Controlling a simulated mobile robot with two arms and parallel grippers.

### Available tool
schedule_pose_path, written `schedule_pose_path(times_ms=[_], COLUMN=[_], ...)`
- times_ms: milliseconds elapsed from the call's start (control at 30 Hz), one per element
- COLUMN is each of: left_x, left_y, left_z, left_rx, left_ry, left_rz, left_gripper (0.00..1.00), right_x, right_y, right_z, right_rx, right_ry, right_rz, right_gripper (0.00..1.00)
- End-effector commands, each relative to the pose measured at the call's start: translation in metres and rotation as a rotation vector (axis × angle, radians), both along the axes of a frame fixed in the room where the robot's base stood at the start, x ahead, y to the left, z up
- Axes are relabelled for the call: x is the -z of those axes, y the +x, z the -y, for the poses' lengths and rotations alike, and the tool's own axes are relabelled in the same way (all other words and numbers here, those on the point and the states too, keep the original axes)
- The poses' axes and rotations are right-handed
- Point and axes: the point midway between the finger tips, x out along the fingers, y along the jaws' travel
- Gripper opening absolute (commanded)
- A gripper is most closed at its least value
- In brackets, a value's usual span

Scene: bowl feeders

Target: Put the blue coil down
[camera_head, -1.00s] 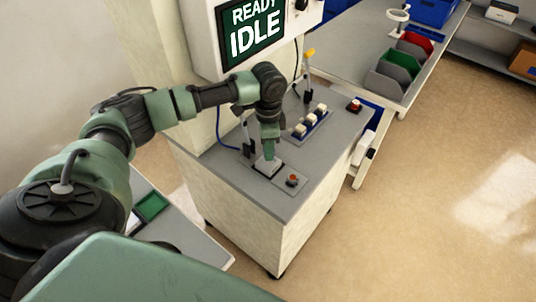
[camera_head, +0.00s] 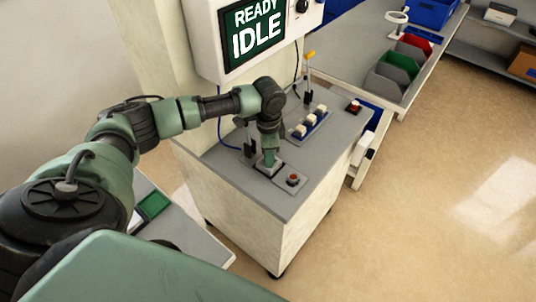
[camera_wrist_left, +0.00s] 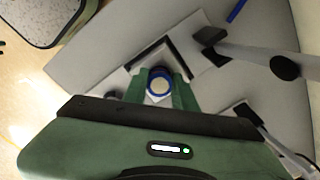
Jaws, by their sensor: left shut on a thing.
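My left gripper (camera_head: 268,164) points down over a small framed square plate (camera_head: 262,170) on the grey top of a cabinet. In the left wrist view the blue coil (camera_wrist_left: 159,82), a round blue ring with a pale middle, sits between the green fingers of the left gripper (camera_wrist_left: 160,92), which is shut on it. Dark edges of the plate's frame (camera_wrist_left: 149,54) show behind the coil. I cannot tell whether the coil touches the plate. In the head view the coil is hidden by the gripper. My right gripper is not in view.
A panel with an orange-red button (camera_head: 292,179) is just right of the plate. A screen (camera_head: 253,31) reads "READY IDLE". Coloured bins (camera_head: 398,66) are on the far bench.

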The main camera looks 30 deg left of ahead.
Motion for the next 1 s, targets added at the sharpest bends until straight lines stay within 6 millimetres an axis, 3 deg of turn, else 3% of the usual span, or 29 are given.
schedule_pose_path(times_ms=[33, 100, 667, 833, 1000], left_x=[0.014, 0.015, 0.013, -0.007, -0.048], left_y=[-0.009, -0.009, -0.008, -0.008, -0.006], left_z=[0.003, 0.003, 0.006, 0.006, 0.004], left_rx=[0.004, 0.004, 0.005, 0.007, 0.006], left_ry=[0.0, -0.001, -0.007, -0.007, -0.004], left_rz=[-0.023, -0.024, -0.024, -0.023, -0.016], left_gripper=[0.3, 0.49, 0.49, 0.49, 0.49], right_x=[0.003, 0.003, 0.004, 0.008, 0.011], right_y=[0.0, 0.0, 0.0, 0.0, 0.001], right_z=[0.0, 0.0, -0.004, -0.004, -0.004], right_rx=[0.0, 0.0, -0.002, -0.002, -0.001], right_ry=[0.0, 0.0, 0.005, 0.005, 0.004], right_rz=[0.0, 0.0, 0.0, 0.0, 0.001], right_gripper=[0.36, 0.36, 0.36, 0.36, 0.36])
